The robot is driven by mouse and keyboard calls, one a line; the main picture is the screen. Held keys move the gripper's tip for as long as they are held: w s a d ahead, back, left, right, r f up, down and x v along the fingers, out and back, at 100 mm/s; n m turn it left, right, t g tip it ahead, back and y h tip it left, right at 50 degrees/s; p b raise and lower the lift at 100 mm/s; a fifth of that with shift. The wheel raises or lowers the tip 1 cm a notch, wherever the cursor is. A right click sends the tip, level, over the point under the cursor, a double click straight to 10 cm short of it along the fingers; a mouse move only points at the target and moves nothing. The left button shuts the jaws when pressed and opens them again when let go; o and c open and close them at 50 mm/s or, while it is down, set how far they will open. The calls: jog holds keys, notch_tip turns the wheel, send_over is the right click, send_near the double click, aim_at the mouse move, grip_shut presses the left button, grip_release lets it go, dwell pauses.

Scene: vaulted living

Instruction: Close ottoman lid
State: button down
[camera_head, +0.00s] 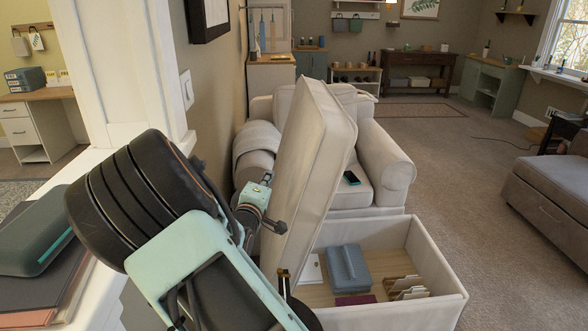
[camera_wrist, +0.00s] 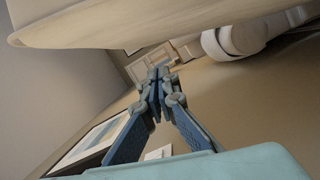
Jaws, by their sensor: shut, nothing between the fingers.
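The cream ottoman stands open in the head view, its box (camera_head: 400,300) at the lower middle. Its lid (camera_head: 310,165) is raised nearly upright at the box's left side, leaning slightly right at the top. My gripper (camera_head: 278,226) is beside the lid's left, outer face, low down; I cannot tell whether it touches. In the wrist view the blue fingers of my gripper (camera_wrist: 158,75) are together and empty. A pale padded surface, likely the lid (camera_wrist: 150,25), spans the top of that view.
A cream armchair (camera_head: 385,165) stands close behind. A wall (camera_head: 215,90) and white ledge are at left. Open carpet (camera_head: 460,190) lies right.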

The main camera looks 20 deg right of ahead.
jog(key=f, duration=0.1)
send_over(288, 186)
jog(key=shift+a+f, duration=0.15)
jog(key=shift+f, duration=0.65)
jog(key=shift+b, duration=0.4)
